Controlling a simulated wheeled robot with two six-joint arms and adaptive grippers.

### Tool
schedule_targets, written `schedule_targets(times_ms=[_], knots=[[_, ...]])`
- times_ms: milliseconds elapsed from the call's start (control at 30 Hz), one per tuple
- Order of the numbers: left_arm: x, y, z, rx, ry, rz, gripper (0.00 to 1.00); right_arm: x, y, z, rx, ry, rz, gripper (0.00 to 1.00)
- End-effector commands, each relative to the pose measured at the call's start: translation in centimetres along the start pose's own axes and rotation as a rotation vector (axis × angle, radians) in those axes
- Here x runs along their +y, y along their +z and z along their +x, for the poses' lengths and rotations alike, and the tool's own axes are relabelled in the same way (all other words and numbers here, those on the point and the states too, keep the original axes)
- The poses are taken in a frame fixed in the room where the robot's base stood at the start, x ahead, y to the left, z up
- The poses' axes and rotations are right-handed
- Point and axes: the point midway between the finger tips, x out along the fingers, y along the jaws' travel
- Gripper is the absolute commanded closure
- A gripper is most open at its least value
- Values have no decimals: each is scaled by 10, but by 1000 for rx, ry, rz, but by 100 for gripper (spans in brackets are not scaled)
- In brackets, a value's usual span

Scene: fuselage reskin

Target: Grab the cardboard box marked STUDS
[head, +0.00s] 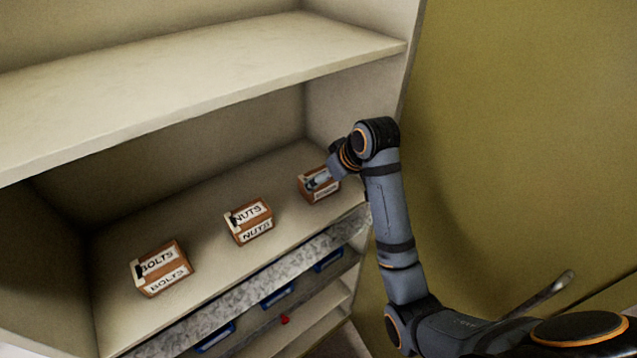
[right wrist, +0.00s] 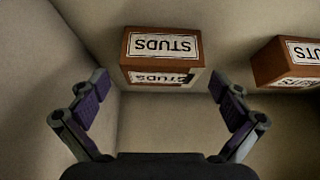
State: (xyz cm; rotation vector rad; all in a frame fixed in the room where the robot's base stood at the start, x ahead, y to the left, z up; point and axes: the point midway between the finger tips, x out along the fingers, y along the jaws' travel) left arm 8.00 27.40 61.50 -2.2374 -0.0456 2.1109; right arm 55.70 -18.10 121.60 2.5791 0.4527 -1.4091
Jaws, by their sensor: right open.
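The cardboard box marked STUDS (right wrist: 163,58) is brown with white labels. In the right wrist view it stands ahead of my right gripper (right wrist: 158,95), between the lines of the two open fingers and apart from them. The lettering appears upside down there. In the head view the STUDS box (head: 318,193) is at the right end of the shelf, partly hidden behind my right gripper (head: 318,180). My right gripper is open and empty. My left gripper is not in view.
The NUTS box (head: 249,221) and the BOLTS box (head: 160,268) stand on the same shelf (head: 205,225), to the left. An upper shelf (head: 200,75) overhangs it. The cabinet's right wall is close to the STUDS box. Blue bins (head: 278,296) sit below.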

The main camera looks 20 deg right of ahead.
Motion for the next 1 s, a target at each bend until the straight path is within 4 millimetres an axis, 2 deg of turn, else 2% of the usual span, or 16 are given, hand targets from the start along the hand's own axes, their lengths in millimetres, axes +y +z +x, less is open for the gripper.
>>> schedule_targets(times_ms=[167,267,400,567,1000], knots=[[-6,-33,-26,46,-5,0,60,-4,-3,24,-8,-6,2,0],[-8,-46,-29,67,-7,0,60,-3,-2,41,-4,-3,2,0],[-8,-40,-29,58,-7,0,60,-3,0,50,-2,0,0,0],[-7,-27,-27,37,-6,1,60,-3,0,50,-2,0,0,1],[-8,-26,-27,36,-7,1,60,-3,0,50,-2,-1,1,61]])
